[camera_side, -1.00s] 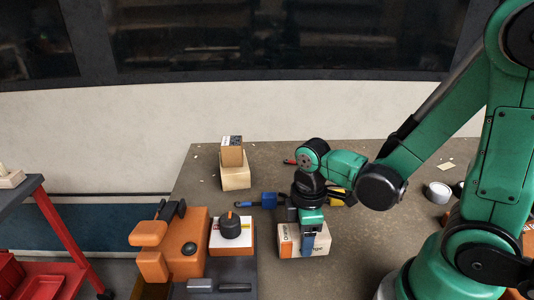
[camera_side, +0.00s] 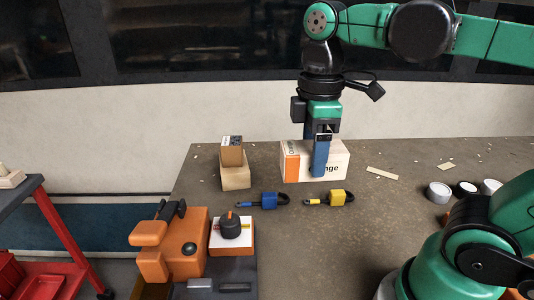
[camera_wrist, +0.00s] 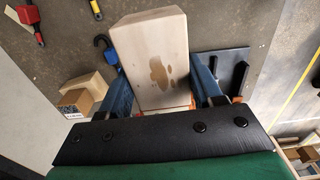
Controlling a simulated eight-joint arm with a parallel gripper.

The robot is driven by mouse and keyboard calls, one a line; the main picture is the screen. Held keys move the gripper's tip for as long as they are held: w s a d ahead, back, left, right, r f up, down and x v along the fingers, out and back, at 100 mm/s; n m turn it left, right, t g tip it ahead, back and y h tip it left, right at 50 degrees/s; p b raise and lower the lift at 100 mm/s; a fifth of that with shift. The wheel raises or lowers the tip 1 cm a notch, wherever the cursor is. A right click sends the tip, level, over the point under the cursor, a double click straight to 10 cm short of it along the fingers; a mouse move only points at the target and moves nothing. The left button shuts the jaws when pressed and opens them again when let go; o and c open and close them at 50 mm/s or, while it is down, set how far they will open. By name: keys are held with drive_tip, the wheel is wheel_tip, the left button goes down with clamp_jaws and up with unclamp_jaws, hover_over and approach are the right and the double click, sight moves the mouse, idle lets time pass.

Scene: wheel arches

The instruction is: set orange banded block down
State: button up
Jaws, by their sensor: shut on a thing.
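The orange banded block (camera_side: 338,163), a pale box with an orange end band and dark lettering, is between the blue fingers of my gripper (camera_side: 321,170). My gripper is shut on it and points down. In the side view the block appears towards the back of the grey-brown table (camera_side: 350,235); I cannot tell whether its underside touches the table. In the wrist view the block (camera_wrist: 152,50) shows a plain top with a brown stain, with a finger on either side. Its far side is hidden.
Two stacked small boxes (camera_side: 235,178) stand left. An orange machine (camera_side: 185,245) is front left. Tape rolls (camera_side: 438,193) and a wood strip (camera_side: 382,173) lie right. The middle front table is clear.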

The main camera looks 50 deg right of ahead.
drive_tip(key=shift+r, duration=0.45)
drive_tip(key=shift+w+r, duration=0.25)
drive_tip(key=w+a+f, duration=0.2)
drive_tip(key=w, duration=0.6)
drive_tip(key=w+a+f, duration=0.2)
drive_tip(key=w, duration=0.7)
drive_tip(key=w+f, duration=0.2)
drive_tip(key=f, duration=0.3)
drive_tip(key=w+a+f, duration=0.1)
drive_tip(key=w+f, duration=0.1)
drive_tip(key=f, duration=0.3)
drive_tip(key=w+f, duration=0.2)
drive_tip(key=f, duration=0.3)
drive_tip(key=shift+a+f, duration=0.35)
drive_tip(key=shift+a, duration=0.05)
drive_tip(key=shift+f, duration=0.15)
drive_tip(key=o, duration=1.3)
